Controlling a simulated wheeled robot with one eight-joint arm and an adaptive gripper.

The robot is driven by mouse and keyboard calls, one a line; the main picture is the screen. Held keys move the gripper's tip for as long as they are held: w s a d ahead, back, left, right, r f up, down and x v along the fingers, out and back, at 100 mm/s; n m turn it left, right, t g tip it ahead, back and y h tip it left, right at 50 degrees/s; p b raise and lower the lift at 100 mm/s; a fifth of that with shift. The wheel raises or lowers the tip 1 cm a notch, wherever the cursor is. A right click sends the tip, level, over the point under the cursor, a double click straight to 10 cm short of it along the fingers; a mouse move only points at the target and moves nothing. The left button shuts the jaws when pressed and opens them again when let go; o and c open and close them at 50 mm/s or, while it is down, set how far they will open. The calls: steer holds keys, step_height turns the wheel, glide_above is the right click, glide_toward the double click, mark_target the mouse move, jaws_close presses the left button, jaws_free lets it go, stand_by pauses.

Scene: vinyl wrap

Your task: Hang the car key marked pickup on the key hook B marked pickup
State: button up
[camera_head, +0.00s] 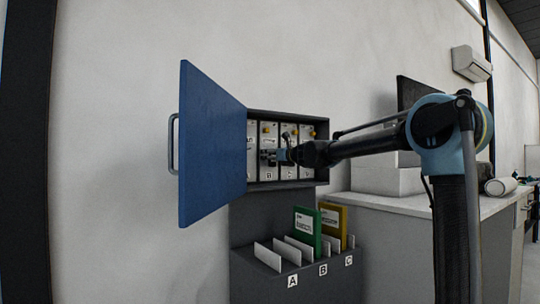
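The grey key cabinet (319,120) on the wall stands open, and its blue door (212,145) is swung out to the left. Inside are several pale panels with yellow pieces near the top. The panel marked B (269,176) is left of centre, beside one marked C. My gripper (268,157) reaches in from the right, at the front of panel B. Its fingers are too small and dark to tell whether they are open or shut. A small dark shape shows just above the gripper. I cannot make out the pickup key or hook B itself.
Below the cabinet, a dark file holder (262,283) marked A, B and C holds white dividers, a green folder (307,230) and a yellow folder (335,220). A counter (400,203) stands to the right. The open door bounds the cabinet's left side.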

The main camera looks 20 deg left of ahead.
steer(key=shift+w+d, duration=0.1)
steer(key=shift+w, duration=0.05)
steer(key=shift+d+f, duration=0.3)
steer(key=shift+d, duration=0.1)
steer(key=shift+w+d+f, duration=0.2)
steer(key=shift+d+f, duration=0.15)
steer(key=shift+d, duration=0.05)
steer(key=s+a+r+v, duration=0.1)
steer(key=v, duration=0.9)
steer(key=s+d+f+n+g+h, duration=0.3)
steer(key=s+d+f+n, duration=0.5)
steer(key=s+d+f, duration=0.4)
steer(key=s+d+f+n+g+h, duration=0.3)
steer(key=s+d+f+n+h, duration=0.3)
steer(key=d+f, duration=1.2)
steer(key=s+d+f+n+g+h, duration=0.3)
steer(key=s+d+f+n, duration=0.9)
steer(key=s+f, duration=0.6)
step_height(320, 180, down, 3)
steer(key=d+h, duration=0.1)
steer(key=d, duration=0.1)
steer(key=shift+d+r+h, duration=0.2)
steer(key=shift+d+h, duration=0.2)
